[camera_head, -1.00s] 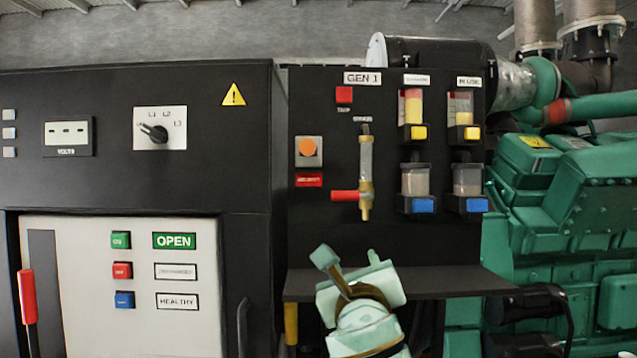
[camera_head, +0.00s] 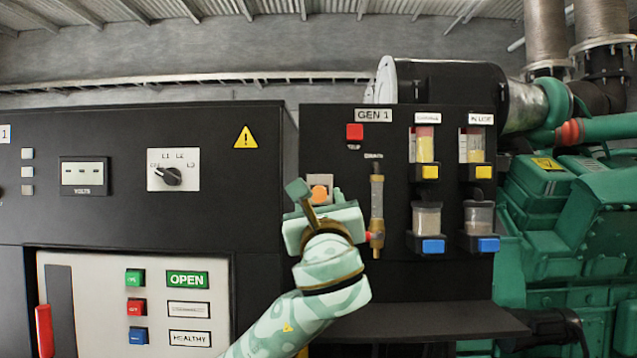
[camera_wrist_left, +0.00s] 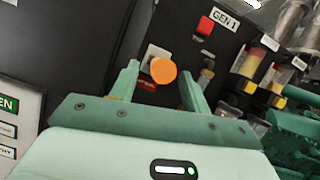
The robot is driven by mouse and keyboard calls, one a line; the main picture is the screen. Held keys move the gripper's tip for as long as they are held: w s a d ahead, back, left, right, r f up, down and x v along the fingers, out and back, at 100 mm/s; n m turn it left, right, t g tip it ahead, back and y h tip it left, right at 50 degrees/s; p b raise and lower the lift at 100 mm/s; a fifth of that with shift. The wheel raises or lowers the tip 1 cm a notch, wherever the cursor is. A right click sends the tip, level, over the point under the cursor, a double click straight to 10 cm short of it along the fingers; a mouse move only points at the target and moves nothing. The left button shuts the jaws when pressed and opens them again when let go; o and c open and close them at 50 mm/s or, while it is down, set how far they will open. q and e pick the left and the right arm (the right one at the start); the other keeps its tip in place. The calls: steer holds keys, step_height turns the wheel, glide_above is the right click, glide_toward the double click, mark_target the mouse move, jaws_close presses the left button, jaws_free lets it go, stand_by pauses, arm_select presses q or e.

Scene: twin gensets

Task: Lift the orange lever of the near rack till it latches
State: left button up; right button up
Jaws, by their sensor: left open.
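No orange lever can be made out for certain. The one orange part is a round knob (camera_head: 319,194) on a grey box on the GEN 1 panel; it shows whole in the left wrist view (camera_wrist_left: 163,70). My left gripper (camera_head: 318,199), pale green, is open in front of the box and hides its lower part. In the wrist view the knob appears between the two open fingertips (camera_wrist_left: 158,72), with nothing held. I cannot tell how far the fingers are from it. My right gripper is not in view.
Right of my gripper stands a brass sight tube (camera_head: 376,212) with a red handle, partly hidden. Further right are several cups with yellow and blue blocks (camera_head: 433,246). A dark shelf (camera_head: 420,318) juts out below. A black cabinet (camera_head: 110,215) is at left, a green engine (camera_head: 560,230) at right.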

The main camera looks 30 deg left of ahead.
arm_select(q)
steer(key=shift+p+x, duration=0.45)
steer(key=shift+x, duration=1.4)
steer(key=shift+c, duration=0.4)
